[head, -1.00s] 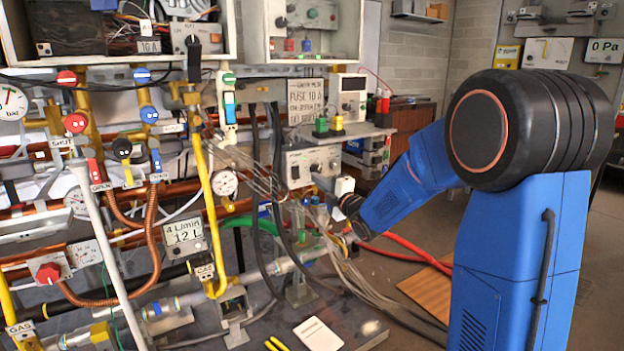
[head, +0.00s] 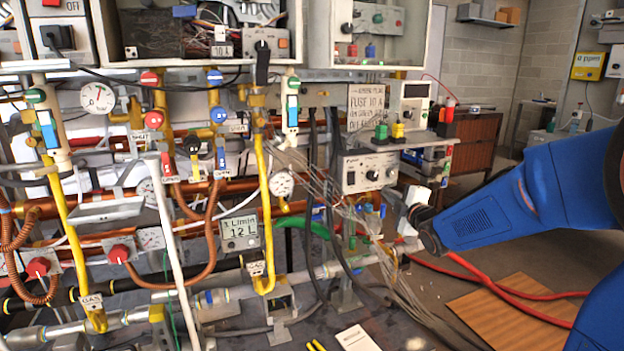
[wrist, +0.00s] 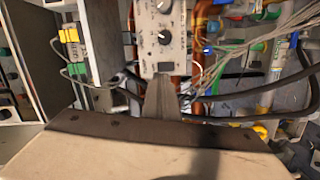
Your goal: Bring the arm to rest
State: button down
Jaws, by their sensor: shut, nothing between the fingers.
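My blue arm (head: 500,212) reaches in from the right side of the head view. Its white and black wrist end is in front of the pipework, below the grey control box (head: 368,171). In the wrist view my gripper (wrist: 162,84) points at the equipment with its grey fingers together and nothing between them. The same grey box with knobs (wrist: 163,35) is straight ahead of the fingertips there. I cannot tell whether the fingers touch anything. The fingertips are not clear in the head view.
Pipes, valves and thin loose wires crowd the left and middle. A yellow pipe (head: 265,200) stands upright left of the wires. A red hose (head: 490,285) crosses a wooden board (head: 510,312) on the floor. Open floor lies at the right, behind my arm.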

jog(key=s+f+m+g+h, duration=0.1)
jog(key=s+f+m+g, duration=0.2)
jog(key=s, duration=1.1)
jog(key=s+f+m+g+h, duration=0.1)
jog(key=s+f+m+g, duration=0.3)
jog(key=s+m, duration=0.5)
jog(key=s+d+f+m+g+h, duration=0.1)
jog(key=s+f+m+g, duration=0.3)
jog(key=s, duration=1.7)
jog(key=shift+s+f+m+g, duration=0.15)
jog(key=shift+m+g, duration=0.45)
jog(key=shift+m, duration=0.3)
